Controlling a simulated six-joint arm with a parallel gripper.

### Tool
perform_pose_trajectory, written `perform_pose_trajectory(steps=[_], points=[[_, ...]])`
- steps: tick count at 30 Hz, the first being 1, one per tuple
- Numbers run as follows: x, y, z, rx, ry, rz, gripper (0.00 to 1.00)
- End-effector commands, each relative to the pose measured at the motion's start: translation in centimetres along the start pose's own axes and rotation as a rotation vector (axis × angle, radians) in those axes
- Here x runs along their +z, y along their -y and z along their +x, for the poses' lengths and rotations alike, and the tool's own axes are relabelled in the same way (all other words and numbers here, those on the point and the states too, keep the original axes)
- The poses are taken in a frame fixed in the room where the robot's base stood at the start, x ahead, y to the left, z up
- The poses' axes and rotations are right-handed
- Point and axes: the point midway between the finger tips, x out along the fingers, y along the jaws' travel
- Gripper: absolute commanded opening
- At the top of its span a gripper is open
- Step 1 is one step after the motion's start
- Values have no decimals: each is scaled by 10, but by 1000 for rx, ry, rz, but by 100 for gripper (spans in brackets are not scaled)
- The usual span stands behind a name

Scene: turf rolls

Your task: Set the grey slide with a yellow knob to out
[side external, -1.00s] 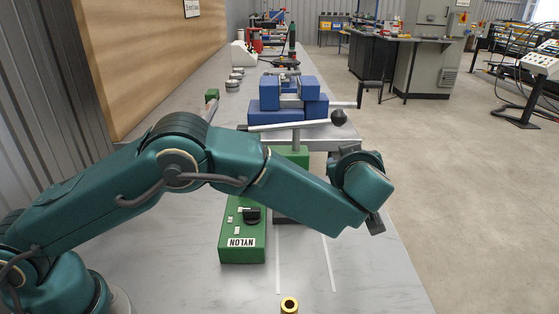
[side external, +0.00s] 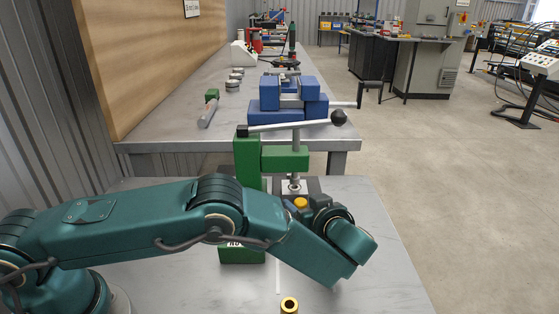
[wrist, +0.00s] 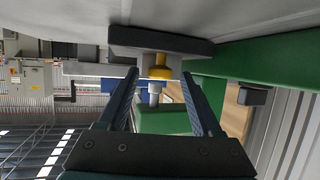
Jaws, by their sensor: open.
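The yellow knob (side external: 300,203) shows at the foot of the green press, just left of my gripper (side external: 318,204). In the wrist view the yellow knob (wrist: 161,73) appears between the open fingertips of my gripper (wrist: 160,77), with a gap on each side. The grey slide under it is mostly hidden; a small grey piece (wrist: 157,58) shows behind the knob. I cannot tell the slide's position along its travel. My gripper holds nothing.
The green press (side external: 248,165) rises close behind, with its ram (side external: 295,186) beside the knob and its lever (side external: 290,126) overhead. The right of the table is clear.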

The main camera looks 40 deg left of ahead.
Motion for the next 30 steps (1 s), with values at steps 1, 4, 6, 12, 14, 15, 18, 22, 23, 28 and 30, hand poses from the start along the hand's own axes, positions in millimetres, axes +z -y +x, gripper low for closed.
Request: perform_pose_trajectory(steps=[1, 4, 6, 12, 14, 15, 18, 22, 23, 28, 30], points=[[0, 0, 0, 0, 0, 0, 66], [0, 0, 0, 0, 0, 0, 66], [0, 0, 0, 0, 0, 0, 43], [0, 0, 0, 0, 0, 0, 0], [0, 0, 0, -1, 0, 0, 0], [0, 0, 0, -1, 0, 0, 0], [0, 0, 0, -1, 0, 0, 0], [0, 0, 0, -1, 0, 0, 0], [0, 0, 0, -1, 0, 0, 0], [0, 0, 0, -2, -1, 0, 0], [0, 0, 0, -2, -1, 0, 0]])
